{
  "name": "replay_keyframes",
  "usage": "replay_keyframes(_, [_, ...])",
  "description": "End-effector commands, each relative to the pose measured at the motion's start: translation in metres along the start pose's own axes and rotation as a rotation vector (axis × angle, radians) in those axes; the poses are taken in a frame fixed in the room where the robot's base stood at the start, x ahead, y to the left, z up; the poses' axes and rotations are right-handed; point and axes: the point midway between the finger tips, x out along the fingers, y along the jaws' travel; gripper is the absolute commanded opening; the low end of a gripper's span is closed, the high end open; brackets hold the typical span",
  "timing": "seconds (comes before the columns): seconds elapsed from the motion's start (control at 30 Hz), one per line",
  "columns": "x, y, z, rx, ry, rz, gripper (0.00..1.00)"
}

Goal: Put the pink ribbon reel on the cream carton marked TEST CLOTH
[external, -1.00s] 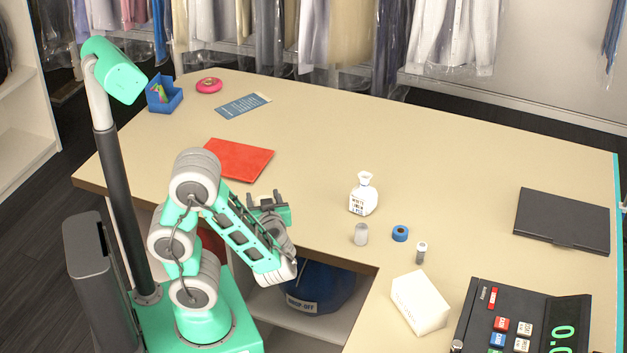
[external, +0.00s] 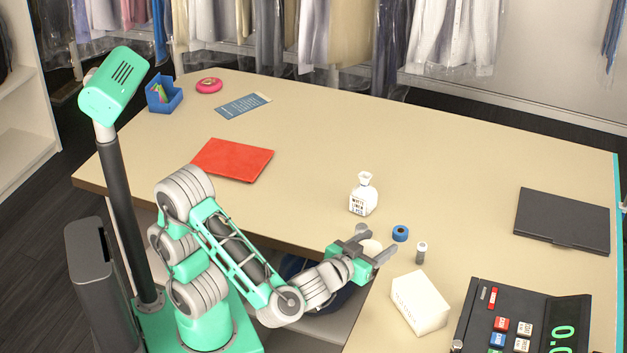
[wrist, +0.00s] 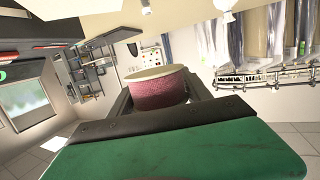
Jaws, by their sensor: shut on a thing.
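My gripper (external: 374,250) is shut on the pink ribbon reel (wrist: 160,92), which sits between the fingers in the wrist view with its pink side and pale top face showing. In the external view only a pale round part of the reel (external: 370,247) shows between the fingers; its pink side is hidden. The cream carton (external: 420,303) lies on the counter to the lower right of my gripper, apart from it. Its top is bare, and the faint marking on it is too small to read.
The register (external: 515,320) is right of the carton. A red folder (external: 232,160) and a pink round thing (external: 209,85) lie far left.

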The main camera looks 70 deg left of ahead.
Motion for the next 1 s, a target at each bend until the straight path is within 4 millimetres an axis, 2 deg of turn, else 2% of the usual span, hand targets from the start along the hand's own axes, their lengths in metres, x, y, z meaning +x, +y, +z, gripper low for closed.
replay_keyframes(0.07, [-0.008, 0.013, -0.003, 0.006, 0.003, 0.034, 0.16])
replay_keyframes(0.17, [-0.004, 0.024, -0.003, 0.013, 0.006, 0.044, 0.16])
replay_keyframes(0.47, [0.064, 0.076, 0.018, 0.015, 0.004, 0.041, 0.16])
replay_keyframes(0.6, [0.09, 0.094, 0.047, 0.016, 0.003, 0.042, 0.16])
replay_keyframes(0.83, [0.112, 0.109, 0.072, 0.012, 0.004, 0.043, 0.16])
replay_keyframes(1.0, [0.117, 0.11, 0.097, 0.014, 0.004, 0.045, 0.16])
